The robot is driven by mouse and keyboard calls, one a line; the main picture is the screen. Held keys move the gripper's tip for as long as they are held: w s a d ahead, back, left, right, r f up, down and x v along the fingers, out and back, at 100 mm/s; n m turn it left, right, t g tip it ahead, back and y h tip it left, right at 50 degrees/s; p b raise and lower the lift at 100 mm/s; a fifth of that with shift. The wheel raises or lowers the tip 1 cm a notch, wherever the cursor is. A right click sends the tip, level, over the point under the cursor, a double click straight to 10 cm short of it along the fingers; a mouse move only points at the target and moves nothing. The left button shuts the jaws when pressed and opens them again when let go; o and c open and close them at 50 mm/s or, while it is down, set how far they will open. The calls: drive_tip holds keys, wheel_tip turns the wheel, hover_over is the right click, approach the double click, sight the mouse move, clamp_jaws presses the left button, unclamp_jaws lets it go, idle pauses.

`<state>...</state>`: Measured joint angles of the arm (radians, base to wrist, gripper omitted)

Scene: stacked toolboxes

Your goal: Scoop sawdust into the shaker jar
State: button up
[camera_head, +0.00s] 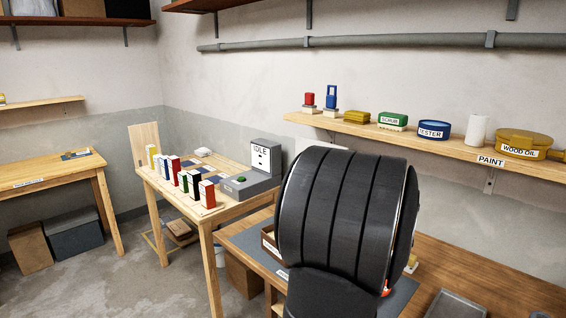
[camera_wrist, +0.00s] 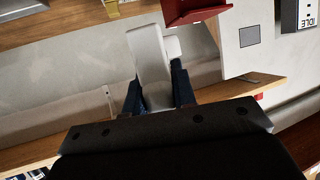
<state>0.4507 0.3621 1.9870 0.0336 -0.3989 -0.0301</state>
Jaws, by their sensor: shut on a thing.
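In the wrist view my gripper (camera_wrist: 157,92) has its dark fingers shut on a pale grey handle-like piece (camera_wrist: 150,52). A red, open-sided scoop-like part (camera_wrist: 195,12) shows beyond it at the top edge; I cannot tell whether the two are joined. In the head view my black arm link hides the gripper and much of the near bench. A wooden box (camera_head: 267,243) peeks out left of the arm, its contents hidden. I cannot make out the sawdust or the shaker jar in either view.
The near bench (camera_head: 470,275) has a grey tray (camera_head: 457,305) at right. A side table (camera_head: 208,222) holds coloured boxes and a grey IDLE device (camera_head: 252,185). The wall shelf (camera_head: 410,138) carries a tester tin (camera_head: 434,130) and a wood oil can (camera_head: 522,143).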

drive_tip(key=w+a+y, duration=0.1)
drive_tip(key=w+a, duration=0.1)
drive_tip(key=a, duration=0.4)
drive_tip(key=w+a+n, duration=0.1)
drive_tip(key=w+a, duration=0.2)
drive_tip(key=a, duration=0.3)
drive_tip(key=w+a+n+t+y, duration=0.1)
drive_tip(key=w+a, duration=0.2)
drive_tip(key=a, duration=0.4)
drive_tip(key=shift+y, duration=0.3)
